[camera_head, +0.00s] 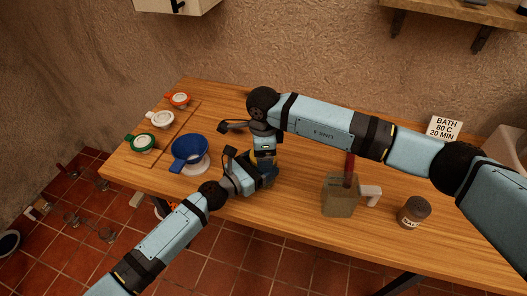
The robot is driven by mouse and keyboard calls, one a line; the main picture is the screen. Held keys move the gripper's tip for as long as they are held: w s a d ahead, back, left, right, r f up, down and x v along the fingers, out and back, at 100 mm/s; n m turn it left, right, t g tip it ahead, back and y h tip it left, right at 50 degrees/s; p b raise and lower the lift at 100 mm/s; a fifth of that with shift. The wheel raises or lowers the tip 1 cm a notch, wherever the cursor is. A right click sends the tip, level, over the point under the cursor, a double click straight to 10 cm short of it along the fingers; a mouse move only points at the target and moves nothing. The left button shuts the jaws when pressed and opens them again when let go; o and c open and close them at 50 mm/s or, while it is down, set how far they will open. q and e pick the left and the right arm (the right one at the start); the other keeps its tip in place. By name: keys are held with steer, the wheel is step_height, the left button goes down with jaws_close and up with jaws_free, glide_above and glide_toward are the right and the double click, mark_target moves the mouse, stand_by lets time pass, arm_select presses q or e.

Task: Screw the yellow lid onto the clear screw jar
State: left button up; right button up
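My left gripper (249,177) and my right gripper (265,160) meet near the middle of the table. The left one comes in from the front left, and the right one points down from above. Their fingers overlap and hide most of what is between them, so I cannot tell whether either is open or shut. A small yellowish patch shows beside the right gripper, but I cannot tell whether it is the yellow lid. I cannot make out the clear screw jar; it may be hidden behind the grippers.
A blue funnel (189,147) stands left of the grippers. Orange (179,98), white (160,119) and green (142,142) ringed lids lie at the table's left. An olive container (341,196) and brown jar (413,211) stand right. A sign (444,128) stands at the back right.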

arm_select(q)
steer(key=shift+r, duration=0.1)
arm_select(e)
steer(key=o, duration=1)
steer(key=shift+c, duration=0.2)
steer(key=shift+r, duration=0.1)
steer(key=shift+r, duration=2.2)
steer(key=shift+c, duration=0.2)
step_height(320, 180, up, 2)
steer(key=n, duration=0.6)
steer(key=r+n, duration=0.1)
steer(key=n, duration=0.2)
steer(key=shift+r, duration=0.25)
